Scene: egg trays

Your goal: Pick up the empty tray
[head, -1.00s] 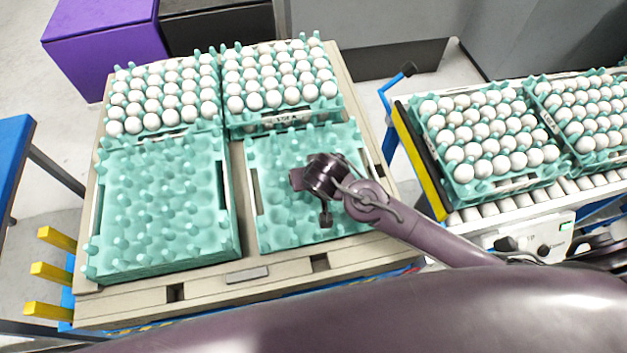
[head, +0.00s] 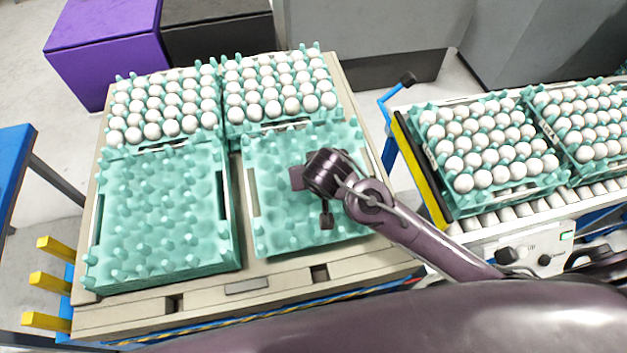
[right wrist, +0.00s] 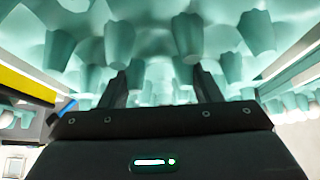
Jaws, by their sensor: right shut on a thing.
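The empty teal tray (head: 272,228) with rows of pegs is at the front right of the pallet, beside a stack of empty teal trays (head: 150,215). My right gripper (head: 312,200) is over the middle of the empty tray in the head view, and my wrist hides part of it. In the right wrist view, the two fingers of my right gripper (right wrist: 162,85) reach in among the tray's pegs (right wrist: 190,45), and the gripper is shut on the tray. The fingertips are partly hidden. My left gripper is out of view.
Two egg-filled trays (head: 165,105) (head: 278,85) stand behind on the pallet (head: 245,287). To the right, more egg-filled trays (head: 485,145) sit on a roller conveyor (head: 480,218) with a yellow-black edge (head: 420,170). A blue table (head: 12,150) stands at the left.

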